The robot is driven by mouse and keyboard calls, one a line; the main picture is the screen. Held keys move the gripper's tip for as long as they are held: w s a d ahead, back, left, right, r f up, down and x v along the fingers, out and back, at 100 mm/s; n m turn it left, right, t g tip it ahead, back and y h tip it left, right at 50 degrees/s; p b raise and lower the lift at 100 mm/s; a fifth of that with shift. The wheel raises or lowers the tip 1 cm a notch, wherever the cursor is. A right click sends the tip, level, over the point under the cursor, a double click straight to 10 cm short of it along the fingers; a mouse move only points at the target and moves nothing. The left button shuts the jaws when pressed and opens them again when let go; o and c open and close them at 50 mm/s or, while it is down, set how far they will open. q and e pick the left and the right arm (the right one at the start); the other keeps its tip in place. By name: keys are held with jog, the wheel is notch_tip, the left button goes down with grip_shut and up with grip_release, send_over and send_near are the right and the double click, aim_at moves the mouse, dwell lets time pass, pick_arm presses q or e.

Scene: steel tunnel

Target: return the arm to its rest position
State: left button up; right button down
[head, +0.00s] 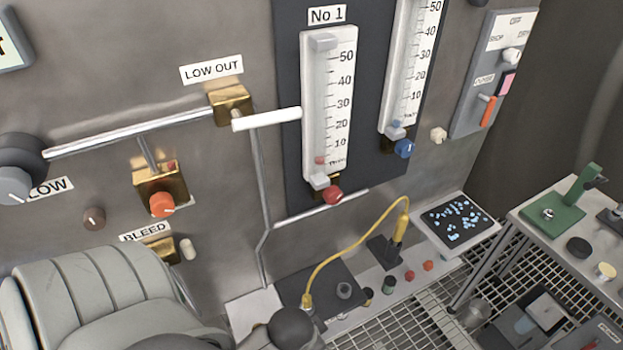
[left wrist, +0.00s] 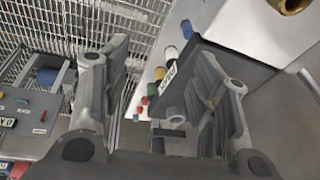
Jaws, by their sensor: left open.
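My left arm (head: 110,300) enters the head view at the lower left as large grey padded links, in front of the lower part of the steel panel. My left gripper (left wrist: 165,88) shows in the left wrist view with its two fingers wide apart and nothing between them. Behind the fingers are a dark block (left wrist: 226,62) with a white label and a white shelf strip with small coloured pieces. I cannot tell how far the fingers are from the block. My right arm and gripper are in neither view.
The panel carries a white lever (head: 266,119), an orange knob (head: 162,204) and a gauge (head: 329,105) with a red knob. A yellow cable (head: 350,235) arches over the shelf. A tablet (head: 457,222) and a side table (head: 533,213) stand right. Grated floor (head: 395,322) lies below.

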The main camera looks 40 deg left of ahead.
pick_arm(q)
jog(key=v, duration=0.8)
notch_tip(320, 180, down, 29)
jog(key=g+b, duration=0.1)
jog(key=b, duration=0.2)
jog(key=s+a+f+g+b, duration=0.1)
jog(key=s+a+f+b, duration=0.2)
jog(key=s+f, duration=1.5)
jog(key=shift+f+h, duration=0.3)
jog(key=shift+f, duration=0.55)
jog(key=shift+s, duration=0.1)
